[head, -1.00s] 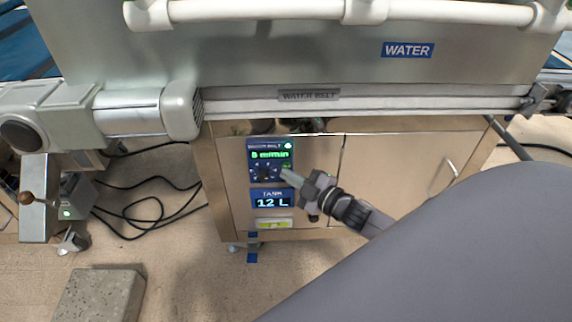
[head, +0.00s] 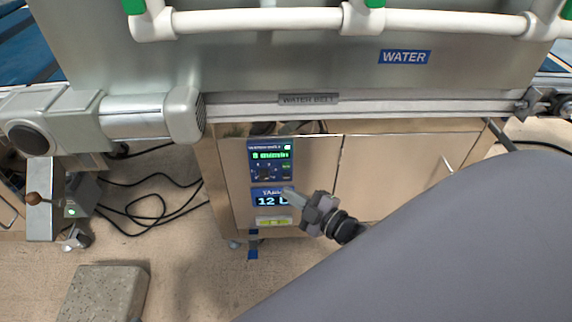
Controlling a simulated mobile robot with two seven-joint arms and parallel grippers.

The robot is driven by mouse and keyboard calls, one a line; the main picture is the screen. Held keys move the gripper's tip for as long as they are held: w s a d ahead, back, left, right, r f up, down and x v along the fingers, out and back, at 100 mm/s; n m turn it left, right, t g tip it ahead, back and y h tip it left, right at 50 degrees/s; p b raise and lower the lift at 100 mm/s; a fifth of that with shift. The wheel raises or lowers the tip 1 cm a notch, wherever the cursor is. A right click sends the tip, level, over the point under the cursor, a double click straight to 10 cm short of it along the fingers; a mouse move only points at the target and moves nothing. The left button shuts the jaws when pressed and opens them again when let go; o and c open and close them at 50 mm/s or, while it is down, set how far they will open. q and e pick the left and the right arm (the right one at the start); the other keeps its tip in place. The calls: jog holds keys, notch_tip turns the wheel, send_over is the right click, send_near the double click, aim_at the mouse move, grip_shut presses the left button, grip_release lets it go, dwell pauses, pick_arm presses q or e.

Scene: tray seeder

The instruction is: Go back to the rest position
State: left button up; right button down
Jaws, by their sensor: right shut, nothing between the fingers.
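My right gripper (head: 289,194) is shut and empty, with its tips in front of the right edge of the tank display (head: 267,198), which reads 12 and a partly covered L. Whether the tips touch the panel cannot be told. Just above is the water belt control panel (head: 270,160), with a green readout and small buttons, now clear of the gripper. My right arm comes in from the lower right, and its large grey link covers the lower right of the view. My left gripper is not in view.
A grey motor housing (head: 60,115) juts out at left. Black cables (head: 150,205) lie on the floor at left, near a concrete block (head: 103,293).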

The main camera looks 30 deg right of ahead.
dwell(0.8)
